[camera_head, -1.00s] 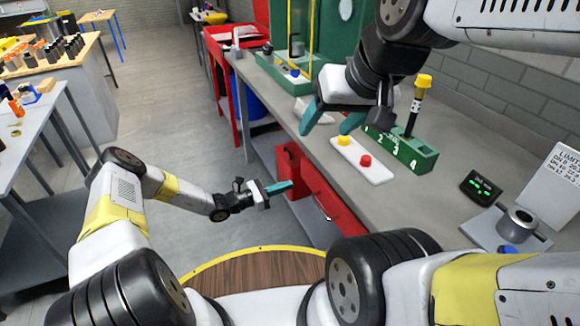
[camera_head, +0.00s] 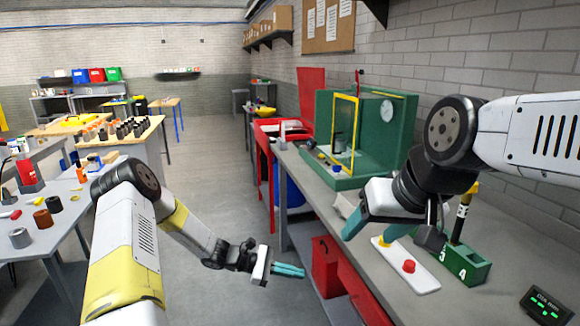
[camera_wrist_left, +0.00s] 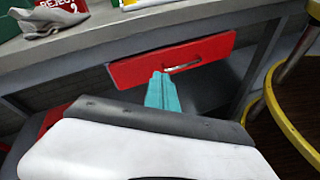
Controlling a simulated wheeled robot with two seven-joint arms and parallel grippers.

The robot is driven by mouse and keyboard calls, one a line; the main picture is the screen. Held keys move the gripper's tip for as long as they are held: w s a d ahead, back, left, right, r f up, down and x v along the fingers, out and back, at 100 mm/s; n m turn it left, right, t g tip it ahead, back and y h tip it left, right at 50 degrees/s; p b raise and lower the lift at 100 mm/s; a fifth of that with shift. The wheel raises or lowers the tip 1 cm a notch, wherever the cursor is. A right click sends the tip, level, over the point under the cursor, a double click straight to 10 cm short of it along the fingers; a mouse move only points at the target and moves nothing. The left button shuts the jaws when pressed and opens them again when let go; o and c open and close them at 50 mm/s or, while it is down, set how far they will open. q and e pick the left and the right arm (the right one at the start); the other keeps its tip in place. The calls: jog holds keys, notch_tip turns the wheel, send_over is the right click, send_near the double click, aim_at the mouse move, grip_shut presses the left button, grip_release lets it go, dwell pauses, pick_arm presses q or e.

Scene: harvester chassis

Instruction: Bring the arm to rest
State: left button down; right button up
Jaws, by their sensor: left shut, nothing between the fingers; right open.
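My left gripper (camera_head: 289,270) is in the lower middle of the head view, out over the floor to the left of the grey bench. Its teal fingers are together with nothing between them. In the left wrist view the shut fingers (camera_wrist_left: 162,92) show in front of a red drawer (camera_wrist_left: 170,60) under the bench. My right gripper (camera_head: 368,238) hangs above the bench with its teal fingers spread apart and empty.
The bench (camera_head: 490,307) carries a white plate with a red button (camera_head: 409,266), a green numbered block (camera_head: 470,268) holding a black-and-yellow tool (camera_head: 463,212), a small display (camera_head: 545,306) and a green machine (camera_head: 395,135). A grey table (camera_head: 40,240) stands left. The aisle floor is clear.

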pick_arm(q)
jog(key=s+a+r+m+t+y, duration=0.2)
jog(key=s+a+r+m+y, duration=0.2)
jog(key=s+r, duration=0.4)
jog(key=s+a+r+m+t+y, duration=0.2)
jog(key=s+a+r+m+y, duration=0.2)
jog(key=s+r, duration=0.4)
jog(key=s+a+r+m+t+y, duration=0.2)
jog(key=s+a+r+m+y, duration=0.2)
jog(key=r, duration=1.2)
jog(key=s+a+m, duration=0.2)
jog(key=s+a, duration=0.2)
jog(key=shift+s+r+y, duration=0.25)
jog(key=shift+s+y, duration=0.05)
